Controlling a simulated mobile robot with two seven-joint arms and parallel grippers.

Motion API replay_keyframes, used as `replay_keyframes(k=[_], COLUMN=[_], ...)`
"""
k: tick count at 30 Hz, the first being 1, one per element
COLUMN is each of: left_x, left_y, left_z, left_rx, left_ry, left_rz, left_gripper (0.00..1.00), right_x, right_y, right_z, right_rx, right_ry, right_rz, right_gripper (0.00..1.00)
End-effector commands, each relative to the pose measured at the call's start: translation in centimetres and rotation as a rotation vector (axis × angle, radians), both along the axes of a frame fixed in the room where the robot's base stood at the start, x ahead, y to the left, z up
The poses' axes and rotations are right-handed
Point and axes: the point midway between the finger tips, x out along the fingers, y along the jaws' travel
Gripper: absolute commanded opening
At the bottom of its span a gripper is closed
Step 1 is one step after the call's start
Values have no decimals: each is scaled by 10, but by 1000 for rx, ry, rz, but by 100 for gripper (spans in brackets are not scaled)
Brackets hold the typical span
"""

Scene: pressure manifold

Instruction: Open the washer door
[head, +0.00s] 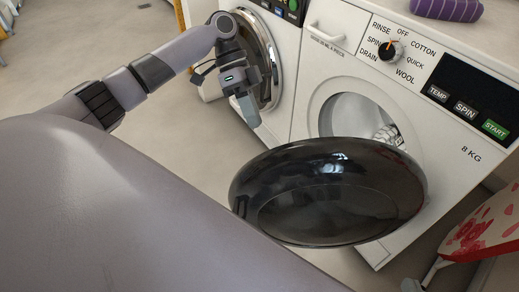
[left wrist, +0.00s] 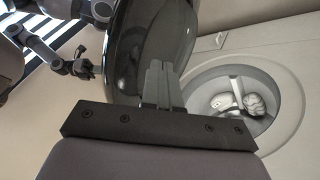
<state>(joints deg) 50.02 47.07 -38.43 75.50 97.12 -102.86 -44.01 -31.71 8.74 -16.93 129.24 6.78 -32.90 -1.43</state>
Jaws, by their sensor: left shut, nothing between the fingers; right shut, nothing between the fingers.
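The white washer (head: 448,175) stands at the right of the head view. Its round dark door (head: 330,195) is swung out from the front, leaving the porthole (head: 335,110) partly uncovered. In the left wrist view the door (left wrist: 127,50) stands away from the drum opening (left wrist: 283,85), where pale laundry shows. My left gripper (head: 250,112) is shut and empty, to the left of the door. Its closed fingers (left wrist: 160,85) appear in front of the door in the wrist view; I cannot tell whether they touch it. My right gripper (left wrist: 85,68) appears small beyond the door, shut.
A second machine (head: 285,40) with a round chrome-rimmed door stands to the left of the washer. A purple striped roll (head: 447,9) lies on the washer top. A red-and-white patterned item (head: 485,225) stands at the lower right.

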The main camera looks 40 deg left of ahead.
Motion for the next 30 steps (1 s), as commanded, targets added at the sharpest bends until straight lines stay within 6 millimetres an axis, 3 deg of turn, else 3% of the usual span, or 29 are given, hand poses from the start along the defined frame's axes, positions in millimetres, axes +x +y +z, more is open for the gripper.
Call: replay_keyframes(k=[1,6,18,30], left_x=[-3,-11,-40,-45], left_y=[-7,-28,-46,-49], left_z=[-14,-44,-41,-40], left_rx=[1,0,2,-1], left_ry=[3,2,0,0], left_rz=[-3,-3,1,1], left_gripper=[0,0,0,0], right_x=[1,6,7,7], right_y=[3,14,19,20], right_z=[-4,-5,-5,-5], right_rx=[17,80,119,127], right_ry=[-1,-3,3,5], right_rz=[5,19,30,32], right_gripper=[0,0,0,0])
